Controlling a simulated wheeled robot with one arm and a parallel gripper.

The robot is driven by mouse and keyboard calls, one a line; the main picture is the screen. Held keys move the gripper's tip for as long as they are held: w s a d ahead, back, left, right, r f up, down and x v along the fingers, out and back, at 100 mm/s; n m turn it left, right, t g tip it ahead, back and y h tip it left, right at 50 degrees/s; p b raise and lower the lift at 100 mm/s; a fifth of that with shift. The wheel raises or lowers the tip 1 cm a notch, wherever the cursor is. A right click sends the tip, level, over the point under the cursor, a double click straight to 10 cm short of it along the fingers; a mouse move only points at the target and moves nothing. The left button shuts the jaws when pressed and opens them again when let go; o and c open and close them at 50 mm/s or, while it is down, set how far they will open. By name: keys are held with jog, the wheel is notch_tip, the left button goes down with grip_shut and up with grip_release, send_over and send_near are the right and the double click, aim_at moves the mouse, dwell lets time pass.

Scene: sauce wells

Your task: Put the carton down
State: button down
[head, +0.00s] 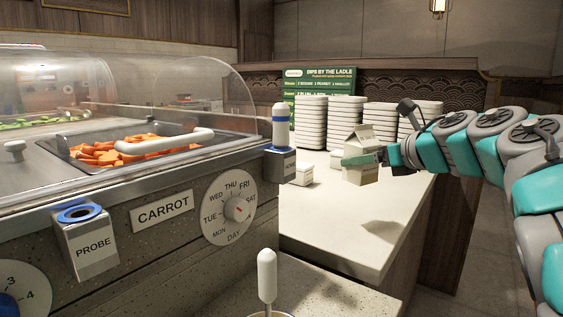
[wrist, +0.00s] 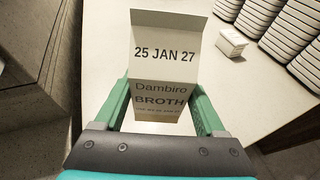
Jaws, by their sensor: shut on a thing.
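The carton (head: 358,150) is pale with a gabled top. In the wrist view the carton (wrist: 163,52) shows "25 JAN 27" on its top flap and "Dambiro BROTH" below. My gripper (head: 362,159) is shut on the carton, with one green finger on each side of it in the wrist view (wrist: 162,108). The carton looks upright, over or on the pale counter (head: 335,226). I cannot tell whether the carton's base touches the counter.
Several stacks of white containers (head: 311,122) stand behind the carton. A small white box (head: 302,175) sits left of it, by the serving unit with carrots (head: 115,150). A green menu board (head: 318,82) stands at the back. The counter's front part is clear.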

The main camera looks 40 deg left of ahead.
jog(key=shift+f+b, duration=0.45)
jog(key=shift+f, duration=4.5)
jog(key=shift+f, duration=0.1)
grip_release()
jog(key=b+v, duration=0.1)
jog(key=v, duration=0.9)
jog(key=shift+d+b, duration=0.3)
jog(key=shift+b, duration=0.05)
jog(key=shift+s+d+r, duration=0.35)
jog(key=shift+d+r, duration=0.05)
jog(key=shift+d, duration=0.25)
